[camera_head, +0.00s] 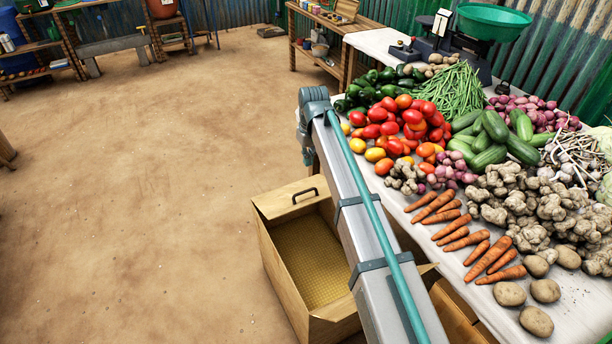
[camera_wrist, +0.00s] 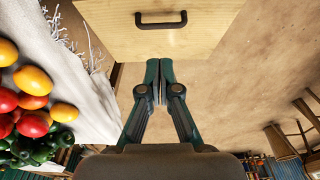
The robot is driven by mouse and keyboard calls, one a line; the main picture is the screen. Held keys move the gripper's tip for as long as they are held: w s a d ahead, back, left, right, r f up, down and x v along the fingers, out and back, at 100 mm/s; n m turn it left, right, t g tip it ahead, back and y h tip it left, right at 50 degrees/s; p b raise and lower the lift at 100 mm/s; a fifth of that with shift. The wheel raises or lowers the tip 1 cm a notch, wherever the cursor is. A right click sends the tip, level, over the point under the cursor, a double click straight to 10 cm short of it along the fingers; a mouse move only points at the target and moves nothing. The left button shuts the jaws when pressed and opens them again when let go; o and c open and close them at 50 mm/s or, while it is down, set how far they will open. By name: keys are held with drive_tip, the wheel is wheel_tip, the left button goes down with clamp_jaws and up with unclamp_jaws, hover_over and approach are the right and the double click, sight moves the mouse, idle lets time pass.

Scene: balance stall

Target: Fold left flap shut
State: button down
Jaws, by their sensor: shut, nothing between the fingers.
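In the head view an open wooden box (camera_head: 272,262) stands on the floor beside the table, with a yellowish mesh-like surface (camera_head: 310,262) inside. A pale wooden flap (camera_head: 283,203) with a dark handle (camera_head: 305,195) is at its far end, standing out from the opening. In the wrist view a wooden panel (camera_wrist: 208,30) with a dark handle (camera_wrist: 161,19) fills the top middle. My gripper (camera_wrist: 158,66) is shut and empty, its tips at the panel's lower edge. I cannot tell whether they touch. In the head view my arm hides the gripper and the box's right part.
A table (camera_head: 560,318) with a white cloth stands right of the box, heaped with tomatoes (camera_head: 404,122), carrots (camera_head: 463,238) and other vegetables. A green scale pan (camera_head: 493,20) is at its far end. The dirt floor (camera_head: 140,200) to the left is clear.

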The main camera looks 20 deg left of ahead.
sight(306, 192)
drive_tip(key=f, duration=0.4)
drive_tip(key=a+f, duration=0.1)
drive_tip(key=f, duration=0.4)
drive_tip(key=f+p, duration=0.1)
drive_tip(key=f, duration=0.3)
drive_tip(key=shift+w+a+f, duration=0.15)
drive_tip(key=shift+w+f, duration=0.25)
